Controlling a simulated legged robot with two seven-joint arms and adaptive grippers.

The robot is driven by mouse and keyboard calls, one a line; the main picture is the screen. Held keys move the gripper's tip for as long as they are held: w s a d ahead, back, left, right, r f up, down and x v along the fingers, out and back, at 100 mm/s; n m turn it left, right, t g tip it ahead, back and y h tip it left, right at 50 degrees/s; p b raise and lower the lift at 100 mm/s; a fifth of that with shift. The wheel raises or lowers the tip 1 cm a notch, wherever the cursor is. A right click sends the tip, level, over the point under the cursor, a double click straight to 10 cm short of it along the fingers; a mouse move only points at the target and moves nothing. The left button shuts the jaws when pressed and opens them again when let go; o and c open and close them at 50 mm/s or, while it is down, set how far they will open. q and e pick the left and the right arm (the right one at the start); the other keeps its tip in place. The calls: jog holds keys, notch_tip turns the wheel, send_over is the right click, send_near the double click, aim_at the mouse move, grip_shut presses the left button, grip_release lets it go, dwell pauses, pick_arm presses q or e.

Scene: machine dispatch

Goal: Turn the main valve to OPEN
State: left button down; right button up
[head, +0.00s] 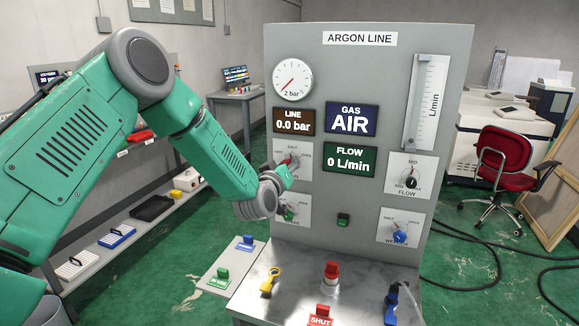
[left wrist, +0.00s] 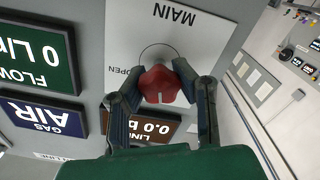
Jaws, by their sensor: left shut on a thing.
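The main valve is a red knob with a white mark (left wrist: 160,84) on a white plate (left wrist: 185,25) lettered MAIN and OPEN, upside down in the left wrist view. OPEN is left of the knob there. The white mark points to the bottom of that picture, away from MAIN. My left gripper (left wrist: 155,78) is shut on the knob, one finger on each side. In the head view, my left gripper (head: 286,168) reaches the upper-left plate (head: 299,150) of the panel and hides part of it. SHUT shows at that plate's top. My right gripper is out of view.
The grey ARGON LINE panel (head: 384,60) reads LINE 0.0 bar, AIR and FLOW 0 L/min. A partly hidden green knob (head: 288,213) sits below the main valve. Flow (head: 411,182) and blue (head: 400,237) knobs are at right. Coloured items stand on the ledge (head: 285,262) below.

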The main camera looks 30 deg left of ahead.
pick_arm(q)
jog(key=shift+s+f, duration=0.2)
jog(key=shift+f, duration=0.4)
jog(key=c, duration=1.3)
grip_release()
jog(key=shift+o, duration=0.7)
jog(key=shift+s+r, duration=0.1)
jog(key=shift+r, duration=0.3)
jog(key=shift+s, duration=0.1)
jog(key=v, duration=1.1)
jog(key=shift+s, duration=0.4)
jog(key=shift+f, duration=0.15)
